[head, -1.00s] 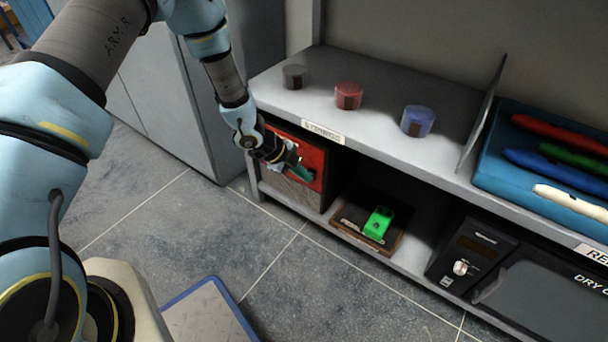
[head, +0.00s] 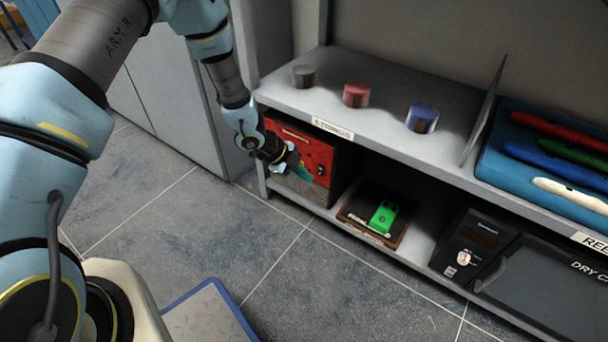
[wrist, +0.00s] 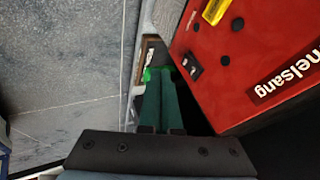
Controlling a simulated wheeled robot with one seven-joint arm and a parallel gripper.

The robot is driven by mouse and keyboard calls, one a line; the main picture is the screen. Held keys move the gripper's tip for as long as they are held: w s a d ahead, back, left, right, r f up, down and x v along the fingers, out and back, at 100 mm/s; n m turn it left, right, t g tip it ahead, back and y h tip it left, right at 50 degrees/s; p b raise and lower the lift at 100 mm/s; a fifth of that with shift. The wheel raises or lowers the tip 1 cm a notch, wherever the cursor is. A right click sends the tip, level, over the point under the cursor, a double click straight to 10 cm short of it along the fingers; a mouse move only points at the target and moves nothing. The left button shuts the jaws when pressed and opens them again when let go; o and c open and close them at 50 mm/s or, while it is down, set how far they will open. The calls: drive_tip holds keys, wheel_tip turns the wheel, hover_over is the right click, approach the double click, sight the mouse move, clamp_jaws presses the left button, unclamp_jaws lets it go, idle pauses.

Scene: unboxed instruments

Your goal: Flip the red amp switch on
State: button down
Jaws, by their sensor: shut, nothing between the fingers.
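The red amp (head: 312,146) sits on the lower shelf at its left end, under the upper board. In the wrist view its red front (wrist: 232,80) fills the right side, with black knobs, a dark label and a yellow part at the top edge. A small black rocker switch (wrist: 193,67) shows on the red front; I cannot tell its position. My gripper (head: 298,170) is in front of the amp. In the wrist view its dark green fingers (wrist: 158,76) are together, just left of the switch, with a small apparent gap to it.
A green pedal (head: 384,216) lies on a brown board right of the amp, and a black dry cabinet (head: 530,275) stands further right. Grey, red and blue cylinders stand on the upper shelf (head: 310,98). The floor in front is mostly clear.

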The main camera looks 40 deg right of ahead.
drive_tip(key=p+v, duration=0.2)
drive_tip(key=v, duration=0.8)
drive_tip(key=shift+p, duration=0.4)
